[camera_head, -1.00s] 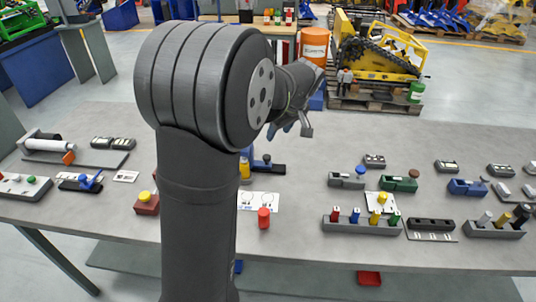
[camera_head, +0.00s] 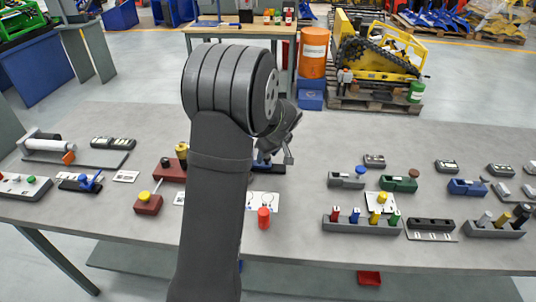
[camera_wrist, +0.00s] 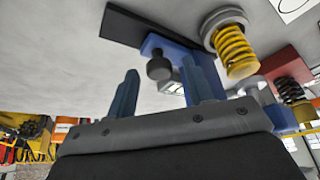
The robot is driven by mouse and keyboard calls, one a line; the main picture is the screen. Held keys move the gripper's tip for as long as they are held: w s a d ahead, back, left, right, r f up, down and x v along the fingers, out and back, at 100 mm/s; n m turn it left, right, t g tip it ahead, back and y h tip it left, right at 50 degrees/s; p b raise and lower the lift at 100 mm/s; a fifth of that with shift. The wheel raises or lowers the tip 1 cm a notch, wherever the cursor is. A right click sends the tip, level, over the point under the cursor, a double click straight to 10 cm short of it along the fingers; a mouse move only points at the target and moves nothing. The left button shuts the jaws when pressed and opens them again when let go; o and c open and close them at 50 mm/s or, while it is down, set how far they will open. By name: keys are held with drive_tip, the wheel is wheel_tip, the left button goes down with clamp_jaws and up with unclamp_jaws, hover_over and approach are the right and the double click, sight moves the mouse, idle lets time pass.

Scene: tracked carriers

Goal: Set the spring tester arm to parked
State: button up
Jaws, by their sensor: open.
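A blue device with a round black knob (camera_wrist: 160,67) stands on a black base plate (camera_wrist: 122,25) in the wrist view. It is probably the spring tester, but which part is its arm and how it is set I cannot tell. In the head view the blue device (camera_head: 268,165) is partly hidden behind my arm. My gripper (camera_wrist: 165,76) is open and empty, with the device beyond its two fingers and the knob appearing between them. Contact cannot be made out. In the head view my gripper (camera_head: 288,155) is just above the device's right side.
A yellow spring (camera_wrist: 236,50) with a grey cap stands close beside the blue device, and a red block (camera_wrist: 287,67) is beyond it. A red cylinder (camera_head: 264,218) stands nearer on the table. Racks and blocks fill the right; clear tabletop lies between.

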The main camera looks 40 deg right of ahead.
clamp_jaws()
drive_tip(key=s+d, duration=0.7)
drive_tip(key=shift+s+d, duration=0.2)
drive_tip(key=shift+d, duration=0.05)
unclamp_jaws()
drive_tip(key=v, duration=1.7)
drive_tip(key=shift+s+r, duration=0.15)
drive_tip(key=shift+r, duration=0.05)
drive_tip(key=x, duration=1.7)
drive_tip(key=shift+w+a+f, duration=0.1)
drive_tip(key=shift+w+f, duration=0.1)
